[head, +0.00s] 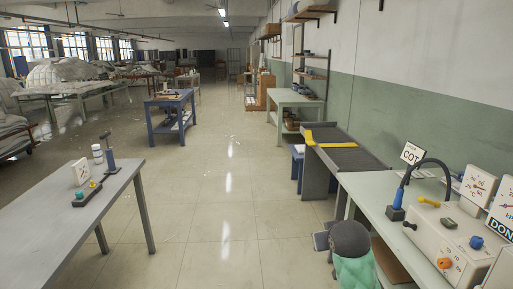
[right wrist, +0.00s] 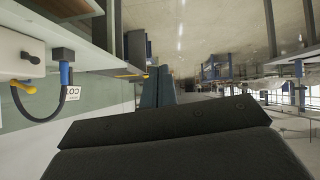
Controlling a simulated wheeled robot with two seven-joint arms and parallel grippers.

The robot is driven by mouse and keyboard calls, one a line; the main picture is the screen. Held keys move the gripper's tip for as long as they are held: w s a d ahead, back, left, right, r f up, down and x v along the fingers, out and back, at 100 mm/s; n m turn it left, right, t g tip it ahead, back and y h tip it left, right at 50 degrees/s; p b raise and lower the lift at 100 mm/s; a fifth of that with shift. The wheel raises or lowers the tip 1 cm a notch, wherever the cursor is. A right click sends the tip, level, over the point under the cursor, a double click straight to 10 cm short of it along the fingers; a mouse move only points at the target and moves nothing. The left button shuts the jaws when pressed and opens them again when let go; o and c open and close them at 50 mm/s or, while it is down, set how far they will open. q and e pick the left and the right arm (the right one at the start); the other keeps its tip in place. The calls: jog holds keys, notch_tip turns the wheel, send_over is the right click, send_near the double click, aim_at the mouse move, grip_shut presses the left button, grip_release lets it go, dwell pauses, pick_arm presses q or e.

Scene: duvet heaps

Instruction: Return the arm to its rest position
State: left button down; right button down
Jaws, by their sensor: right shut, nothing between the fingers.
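My right gripper (right wrist: 175,135) fills the lower part of the right wrist view as a broad dark grey shape. It is shut and empty, and no object touches it there. The wrist picture is upside down, with the bench side at its left. In the head view a dark grey rounded part with green quilted covering stands low at the right, close beside the white bench; it looks like part of my right arm. The fingers cannot be made out there. My left gripper is in neither view.
The white bench (head: 364,198) at the right carries a control box (head: 445,240), a blue-black hose (head: 398,198) and a COT sign (head: 411,154). A grey table (head: 110,200) stands at the left. A blue table (head: 170,101) is farther off. The floor (head: 225,200) between is clear.

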jog(key=s+a+f+g, duration=0.2)
jog(key=s+f, duration=0.8)
jog(key=s, duration=0.3)
jog(key=s+a+f+g+y, duration=0.1)
jog(key=s+a+f+g, duration=0.1)
jog(key=s+f, duration=0.8)
jog(key=s+a+f+g, duration=0.2)
jog(key=s+f+g, duration=0.2)
jog(key=s+f, duration=0.7)
jog(key=s, duration=0.7)
jog(key=shift+s+y, duration=0.2)
jog(key=shift+y, duration=0.1)
